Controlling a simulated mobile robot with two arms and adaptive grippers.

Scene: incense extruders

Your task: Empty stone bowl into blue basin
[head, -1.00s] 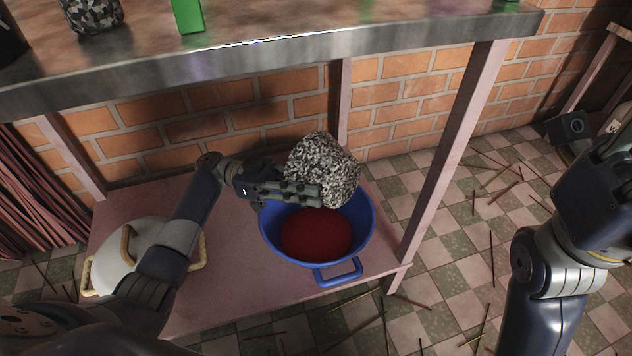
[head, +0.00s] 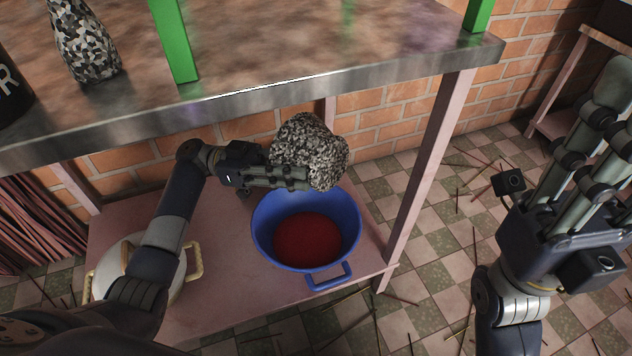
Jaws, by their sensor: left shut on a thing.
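The stone bowl (head: 312,148), speckled black and white, is held tilted in the air above the back of the blue basin. My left gripper (head: 300,178) is shut on it from the left side. The inside of the bowl is hidden from view. The blue basin (head: 348,240) stands on the pink lower shelf and has dark red contents (head: 308,240) at its bottom. My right gripper (head: 590,130) is raised at the right, empty, with its fingers spread apart and pointing up.
A metal-edged worktop (head: 250,95) overhangs the shelf, carrying a speckled vase (head: 82,45) and green posts (head: 172,40). A lidded pale pot (head: 135,265) stands left on the lower shelf (head: 230,285). A pink table leg (head: 430,165) rises right of the basin. Thin sticks litter the tiled floor.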

